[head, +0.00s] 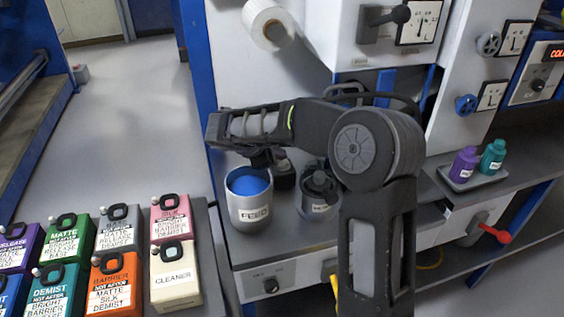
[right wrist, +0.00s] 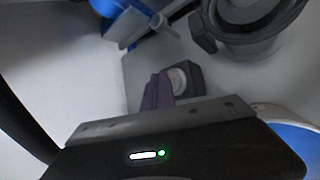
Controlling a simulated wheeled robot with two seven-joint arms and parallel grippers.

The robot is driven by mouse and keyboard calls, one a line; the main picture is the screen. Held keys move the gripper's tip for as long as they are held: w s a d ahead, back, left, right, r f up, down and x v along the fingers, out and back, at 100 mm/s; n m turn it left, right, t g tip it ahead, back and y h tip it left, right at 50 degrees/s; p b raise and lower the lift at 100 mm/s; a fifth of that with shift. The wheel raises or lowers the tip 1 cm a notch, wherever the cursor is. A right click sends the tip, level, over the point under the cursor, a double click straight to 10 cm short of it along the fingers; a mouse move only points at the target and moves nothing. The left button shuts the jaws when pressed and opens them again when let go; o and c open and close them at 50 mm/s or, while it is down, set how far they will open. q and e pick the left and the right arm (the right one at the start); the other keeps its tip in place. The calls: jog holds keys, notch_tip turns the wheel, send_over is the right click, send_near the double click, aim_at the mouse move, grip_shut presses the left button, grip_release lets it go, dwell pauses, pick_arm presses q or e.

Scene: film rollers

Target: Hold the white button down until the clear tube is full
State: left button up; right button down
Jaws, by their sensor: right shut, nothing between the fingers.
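My right gripper (head: 277,156) reaches in from the right, pointing down behind the labelled cups. In the right wrist view its purple fingers (right wrist: 156,92) are shut and empty. Their tips are at or very close to a pale round button (right wrist: 178,79) on a small dark block (right wrist: 188,84). I cannot tell whether they touch or press it. The dark block (head: 284,176) shows partly in the head view, beneath the gripper. I cannot make out a clear tube for certain in either view. My left gripper is out of view.
A grey cup with blue contents (head: 245,212) and a dark-lidded jar (head: 319,206) stand close by on the bench. Several coloured bottles, including a cream cleaner bottle (head: 175,277), fill the left front. Purple and teal bottles sit on a small tray (head: 481,182) at right.

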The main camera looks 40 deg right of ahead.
aim_at(281, 163)
jog(key=shift+s+f+b, duration=0.2)
jog(key=shift+f, duration=0.3)
jog(key=shift+s+f+b, duration=0.15)
jog(key=shift+f, duration=0.3)
dwell(0.6)
dwell(3.6)
jog(key=shift+w+d+r+p, duration=0.15)
jog(key=shift+d+r+p, duration=0.2)
jog(key=shift+r, duration=0.5)
jog(key=shift+d+r+p, duration=0.1)
jog(key=shift+r+p, duration=0.1)
jog(key=shift+p, duration=0.15)
notch_tip(281, 163, up, 4)
jog(key=shift+w+d+f+p, duration=0.1)
jog(key=shift+f+p, duration=0.15)
jog(key=shift+p, duration=1)
jog(key=shift+r+p, duration=0.4)
jog(key=shift+r, duration=0.2)
jog(key=shift+a, duration=0.2)
